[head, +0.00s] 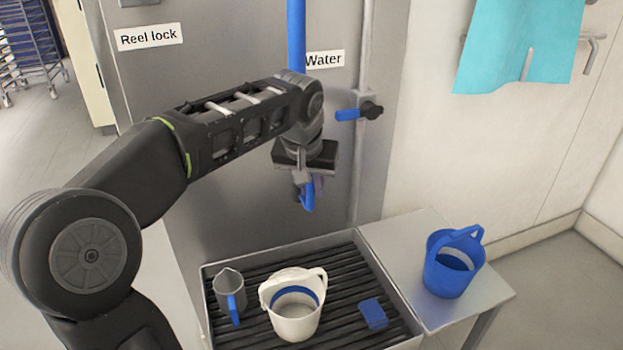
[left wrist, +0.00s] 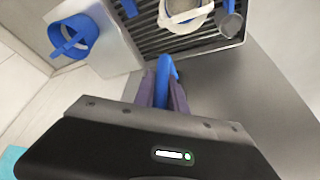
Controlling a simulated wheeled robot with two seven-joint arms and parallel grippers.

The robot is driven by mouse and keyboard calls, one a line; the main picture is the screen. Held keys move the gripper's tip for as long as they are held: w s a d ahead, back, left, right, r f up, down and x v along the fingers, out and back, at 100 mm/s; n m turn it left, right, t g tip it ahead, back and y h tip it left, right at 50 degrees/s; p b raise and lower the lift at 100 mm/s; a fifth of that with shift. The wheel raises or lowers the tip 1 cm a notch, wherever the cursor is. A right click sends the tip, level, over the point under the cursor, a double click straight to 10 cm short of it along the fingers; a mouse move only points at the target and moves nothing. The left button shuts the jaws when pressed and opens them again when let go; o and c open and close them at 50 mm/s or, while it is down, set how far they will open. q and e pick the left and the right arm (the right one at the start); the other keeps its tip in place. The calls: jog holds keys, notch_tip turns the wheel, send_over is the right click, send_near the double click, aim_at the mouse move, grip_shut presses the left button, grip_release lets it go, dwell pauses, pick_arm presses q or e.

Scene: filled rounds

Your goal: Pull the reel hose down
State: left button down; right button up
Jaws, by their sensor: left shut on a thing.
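The blue reel hose (head: 296,35) hangs down in front of the grey metal panel, and my left arm hides its middle. My left gripper (head: 306,190) is shut on the hose's lower end, above the grated tray. In the left wrist view, the blue hose end (left wrist: 165,72) sticks out from between the purple-grey fingers of the gripper (left wrist: 163,90). My right gripper is in neither view.
A blue bucket (head: 452,276) stands on the side shelf (head: 400,240). A blue-handled water valve (head: 350,115) is right of my gripper.

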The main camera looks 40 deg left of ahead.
aim_at(308, 209)
pick_arm(q)
notch_tip(308, 209, down, 11)
jog(key=b, duration=0.6)
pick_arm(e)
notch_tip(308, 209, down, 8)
pick_arm(q)
jog(key=shift+s+r, duration=0.1)
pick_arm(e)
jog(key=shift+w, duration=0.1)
pick_arm(q)
jog(key=c, duration=1.4)
grip_release()
jog(key=shift+o, duration=0.2)
jog(key=shift+r, duration=0.1)
jog(key=shift+v, duration=3.85)
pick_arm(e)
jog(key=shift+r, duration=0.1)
